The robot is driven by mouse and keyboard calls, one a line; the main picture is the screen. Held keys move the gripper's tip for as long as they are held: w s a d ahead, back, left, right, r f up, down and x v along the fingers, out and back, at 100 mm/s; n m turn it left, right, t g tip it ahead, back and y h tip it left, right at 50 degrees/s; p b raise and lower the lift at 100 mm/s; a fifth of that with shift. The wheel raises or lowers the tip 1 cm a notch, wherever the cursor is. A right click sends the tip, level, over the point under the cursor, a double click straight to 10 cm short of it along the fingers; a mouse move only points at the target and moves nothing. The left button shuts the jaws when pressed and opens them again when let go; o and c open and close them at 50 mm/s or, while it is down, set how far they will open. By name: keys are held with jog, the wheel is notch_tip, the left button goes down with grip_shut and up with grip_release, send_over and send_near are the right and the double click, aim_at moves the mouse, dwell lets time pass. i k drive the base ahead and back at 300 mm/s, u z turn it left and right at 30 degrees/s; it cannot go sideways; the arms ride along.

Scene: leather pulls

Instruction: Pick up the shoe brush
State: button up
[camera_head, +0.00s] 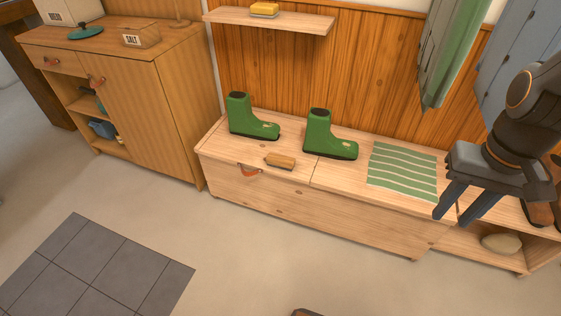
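The shoe brush (280,161) is a small brown wooden block with a dark underside. It lies on the front left part of the wooden bench (240,154), near the front edge and above the leather pull. My gripper (462,214) is at the right of the picture, in front of the bench's right end and well to the right of the brush. Its two dark fingers point down and stand apart, with nothing between them.
Green boots (245,117) (325,135) stand behind the brush. A striped green mat (403,171) lies on the bench's right. A leather pull (250,171) hangs on the bench front. A wall shelf (290,22) holds a yellow block (264,9). The floor in front is mostly clear.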

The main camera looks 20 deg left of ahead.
aim_at(278, 160)
jog(key=k, duration=0.45)
jog(key=u, duration=0.6)
jog(key=i, duration=1.35)
jog(key=u, duration=0.05)
